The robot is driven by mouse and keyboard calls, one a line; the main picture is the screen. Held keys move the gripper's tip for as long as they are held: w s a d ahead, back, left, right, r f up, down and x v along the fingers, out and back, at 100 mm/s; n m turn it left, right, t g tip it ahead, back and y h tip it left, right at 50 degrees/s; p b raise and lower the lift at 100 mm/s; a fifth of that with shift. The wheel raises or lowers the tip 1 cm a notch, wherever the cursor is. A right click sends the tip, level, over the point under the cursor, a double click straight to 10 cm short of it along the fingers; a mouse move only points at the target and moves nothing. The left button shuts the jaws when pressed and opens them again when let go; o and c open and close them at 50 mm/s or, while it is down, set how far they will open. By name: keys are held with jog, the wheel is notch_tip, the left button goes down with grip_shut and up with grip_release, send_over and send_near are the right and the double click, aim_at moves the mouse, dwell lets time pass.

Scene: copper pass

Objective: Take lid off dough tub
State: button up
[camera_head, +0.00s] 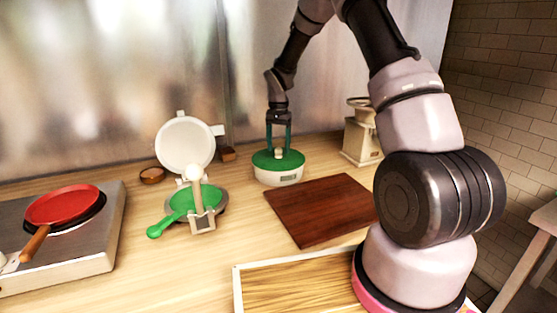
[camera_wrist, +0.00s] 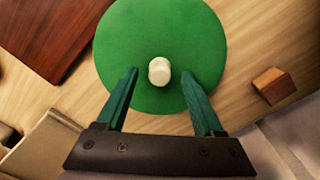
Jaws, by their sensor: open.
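The dough tub (camera_head: 279,177) is a low round white container on the counter at the back, with a small marked panel on its front. Its green lid (camera_head: 292,161) sits on top and has a pale knob (camera_head: 279,153) at the centre. In the wrist view the green lid (camera_wrist: 205,40) fills the upper middle, with the cream knob (camera_wrist: 159,71) near its centre. My gripper (camera_head: 279,146) points down above the lid. Its two green fingers (camera_wrist: 160,75) are open, one on either side of the knob, with gaps between them and the knob.
A dark wooden board (camera_head: 322,208) lies just in front of the tub. A cream grinder-like device (camera_head: 362,135) stands to its right. A small wooden block (camera_head: 228,154) is to its left, near an open white-lidded press (camera_head: 184,143). A red pan (camera_head: 65,205) sits on the stove.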

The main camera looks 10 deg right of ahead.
jog(key=shift+f, duration=0.35)
grip_shut()
jog(key=shift+r, duration=0.1)
